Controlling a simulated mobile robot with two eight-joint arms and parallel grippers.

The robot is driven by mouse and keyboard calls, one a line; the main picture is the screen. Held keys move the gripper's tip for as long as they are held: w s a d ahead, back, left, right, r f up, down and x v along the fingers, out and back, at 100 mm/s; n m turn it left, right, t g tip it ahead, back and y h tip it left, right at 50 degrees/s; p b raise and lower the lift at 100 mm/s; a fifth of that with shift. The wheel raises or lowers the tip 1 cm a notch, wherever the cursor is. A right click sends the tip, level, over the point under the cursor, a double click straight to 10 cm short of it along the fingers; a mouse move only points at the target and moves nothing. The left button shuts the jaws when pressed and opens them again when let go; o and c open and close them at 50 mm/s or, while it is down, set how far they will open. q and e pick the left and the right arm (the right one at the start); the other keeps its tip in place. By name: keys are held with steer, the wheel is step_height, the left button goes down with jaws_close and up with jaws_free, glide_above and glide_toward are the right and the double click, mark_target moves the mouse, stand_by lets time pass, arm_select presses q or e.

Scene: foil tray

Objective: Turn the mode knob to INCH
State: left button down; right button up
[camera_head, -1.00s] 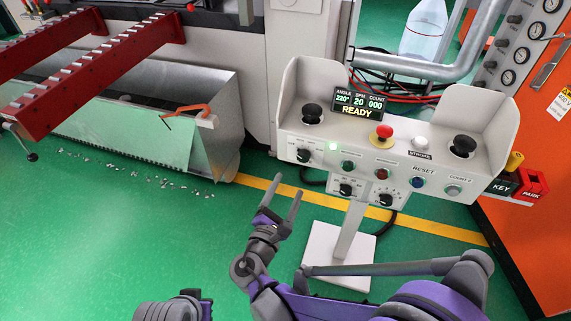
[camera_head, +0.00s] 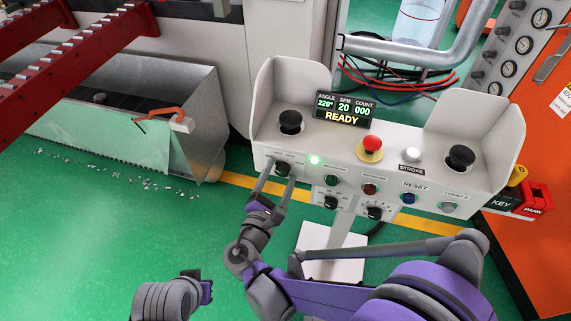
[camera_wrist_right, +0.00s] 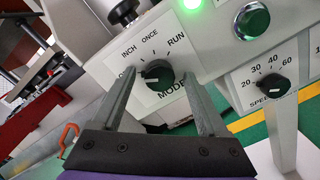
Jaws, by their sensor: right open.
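The black mode knob (camera_wrist_right: 158,75) is on the front of the white control console (camera_head: 385,190), at its left end; it also shows in the head view (camera_head: 283,168). Its plate reads INCH, ONCE and RUN around the top, with a partly hidden label at the left and MODE below. The knob's handle seems to point left, toward that hidden label, though its mark is hard to read. My right gripper (camera_head: 275,179) is open, with one finger on each side of the knob; contact is unclear.
A speed knob (camera_wrist_right: 272,86) is right of the mode knob, below a green button (camera_wrist_right: 252,20). A red emergency button (camera_head: 372,144) and black palm buttons (camera_head: 290,121) are on top. The display reads READY. A metal bin (camera_head: 190,140) with scraps on the floor stands left.

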steer(key=shift+w, duration=0.15)
steer(key=shift+r, duration=0.1)
steer(key=shift+c, duration=0.4)
jaws_close()
steer(key=shift+m, duration=0.3)
steer(key=m+p, duration=0.1)
steer(key=m, duration=0.2)
steer(key=shift+m, duration=2.1)
